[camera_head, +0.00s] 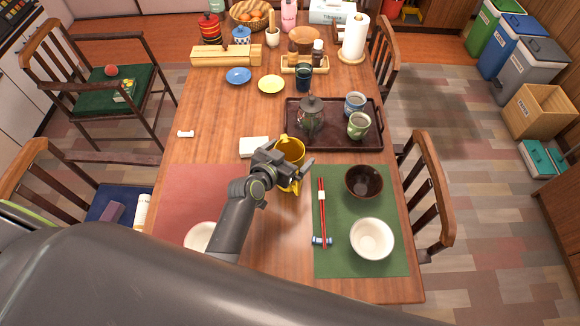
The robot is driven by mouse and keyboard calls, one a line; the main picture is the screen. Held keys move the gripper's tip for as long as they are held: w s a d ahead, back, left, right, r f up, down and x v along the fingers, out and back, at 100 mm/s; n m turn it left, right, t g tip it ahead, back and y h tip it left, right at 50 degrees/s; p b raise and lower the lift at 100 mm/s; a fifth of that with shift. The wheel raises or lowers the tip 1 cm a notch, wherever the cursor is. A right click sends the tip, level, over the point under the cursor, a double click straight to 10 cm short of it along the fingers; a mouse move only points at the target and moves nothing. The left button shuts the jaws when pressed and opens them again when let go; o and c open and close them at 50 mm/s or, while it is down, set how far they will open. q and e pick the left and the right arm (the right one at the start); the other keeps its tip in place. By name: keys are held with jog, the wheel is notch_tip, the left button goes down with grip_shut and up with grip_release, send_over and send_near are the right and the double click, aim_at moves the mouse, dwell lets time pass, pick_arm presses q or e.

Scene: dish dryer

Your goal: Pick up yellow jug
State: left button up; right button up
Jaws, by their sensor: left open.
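The yellow jug (291,150) stands on the wooden table, near the table's middle and just left of the green placemat. My left gripper (290,176) is open at the jug's near side, with its fingers in front of the jug's lower body. The gripper hides part of the jug, and I cannot tell whether the fingers touch it. My right gripper is not in view.
A green placemat (330,262) with a dark bowl (364,182), white bowl (372,239) and red chopsticks (322,215) lies right of the jug. A dark tray (292,140) with a teapot (311,116) and cups is behind. A white block (253,147) sits close left.

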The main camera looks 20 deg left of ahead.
pick_arm(q)
jog(key=shift+c, duration=0.4)
jog(key=c, duration=1.3)
